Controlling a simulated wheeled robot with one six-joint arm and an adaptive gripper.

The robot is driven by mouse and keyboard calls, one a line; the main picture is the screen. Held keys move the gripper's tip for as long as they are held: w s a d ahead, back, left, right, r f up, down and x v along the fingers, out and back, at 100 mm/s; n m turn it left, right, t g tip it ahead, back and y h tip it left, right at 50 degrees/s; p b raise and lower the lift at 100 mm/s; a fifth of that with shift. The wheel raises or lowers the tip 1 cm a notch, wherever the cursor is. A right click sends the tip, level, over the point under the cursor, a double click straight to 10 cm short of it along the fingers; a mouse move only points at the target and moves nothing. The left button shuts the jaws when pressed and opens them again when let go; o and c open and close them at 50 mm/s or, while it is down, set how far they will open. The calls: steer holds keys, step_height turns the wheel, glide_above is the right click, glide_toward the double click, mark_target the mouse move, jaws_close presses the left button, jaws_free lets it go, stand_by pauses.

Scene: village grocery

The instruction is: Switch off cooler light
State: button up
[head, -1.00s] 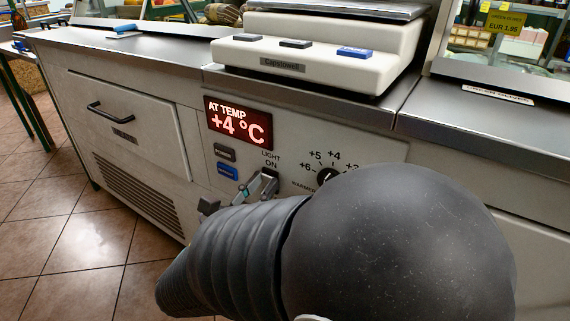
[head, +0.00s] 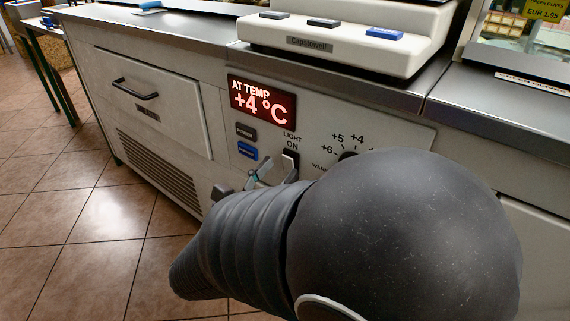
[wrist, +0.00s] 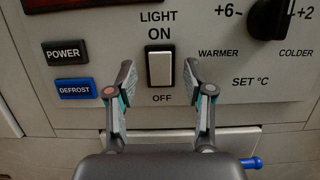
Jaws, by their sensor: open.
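The cooler's light switch (wrist: 160,67) is a pale rocker in a dark frame, with LIGHT and ON printed above it and OFF below. In the head view the switch (head: 289,162) shows just beyond my gripper, partly hidden by it. My gripper (wrist: 160,84) is open and empty in the wrist view. Its two fingertips are on either side of the switch, one left and one right. I cannot tell whether they touch the panel. In the head view my gripper (head: 268,171) is mostly hidden behind my arm.
A red display (head: 262,101) reads AT TEMP +4 °C. The POWER button (wrist: 65,53) and blue DEFROST button (wrist: 76,88) are left of the switch. A temperature knob (wrist: 269,18) is at upper right. A white scale (head: 345,42) stands on the counter above.

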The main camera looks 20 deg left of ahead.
steer(key=v, duration=1)
steer(key=shift+s, duration=0.2)
steer(key=shift+a, duration=0.1)
